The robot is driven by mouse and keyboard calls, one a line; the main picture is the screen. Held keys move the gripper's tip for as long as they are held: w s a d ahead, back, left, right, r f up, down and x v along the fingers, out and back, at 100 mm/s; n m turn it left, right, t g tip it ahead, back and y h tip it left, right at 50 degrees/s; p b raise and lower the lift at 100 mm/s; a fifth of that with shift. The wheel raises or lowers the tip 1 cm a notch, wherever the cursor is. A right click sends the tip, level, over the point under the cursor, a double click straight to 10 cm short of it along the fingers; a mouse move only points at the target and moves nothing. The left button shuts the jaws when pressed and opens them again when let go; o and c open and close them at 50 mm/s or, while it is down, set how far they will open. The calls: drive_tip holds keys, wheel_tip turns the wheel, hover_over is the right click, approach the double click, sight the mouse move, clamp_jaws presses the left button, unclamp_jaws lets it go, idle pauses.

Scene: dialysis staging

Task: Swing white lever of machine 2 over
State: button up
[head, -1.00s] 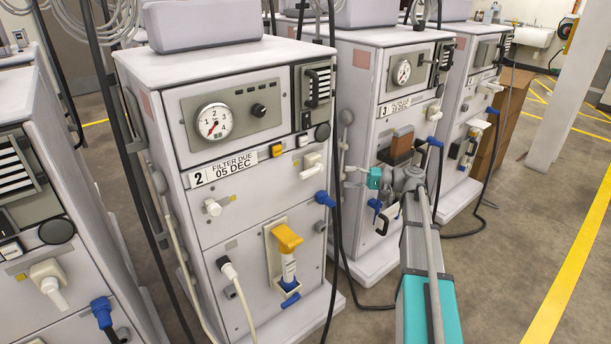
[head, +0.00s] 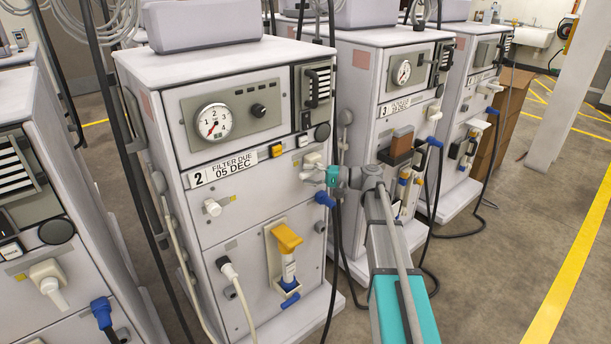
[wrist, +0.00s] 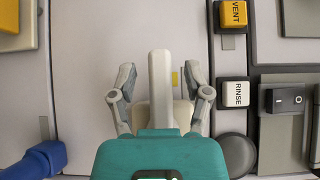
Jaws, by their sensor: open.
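Machine 2 (head: 240,215) stands in the middle of the head view, with a "2 FILTER DUE 05 DEC" label. Its white lever (head: 313,158) is at the right of the front panel, partly covered by my gripper (head: 312,174). My gripper (wrist: 160,76) is open, one finger on each side of the lever, with visible gaps. I cannot tell whether the fingers touch the panel.
Close to the lever are a blue connector (head: 325,198), which also shows in the wrist view (wrist: 38,162), an orange VENT button (wrist: 233,15) and a white RINSE button (wrist: 236,93). A yellow handle (head: 287,238) is lower on machine 2. Machine 3 (head: 385,75) stands to the right.

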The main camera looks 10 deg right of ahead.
drive_tip(key=shift+w+a, duration=0.15)
drive_tip(key=shift+a, duration=0.35)
drive_tip(key=shift+c, duration=0.3)
clamp_jaws()
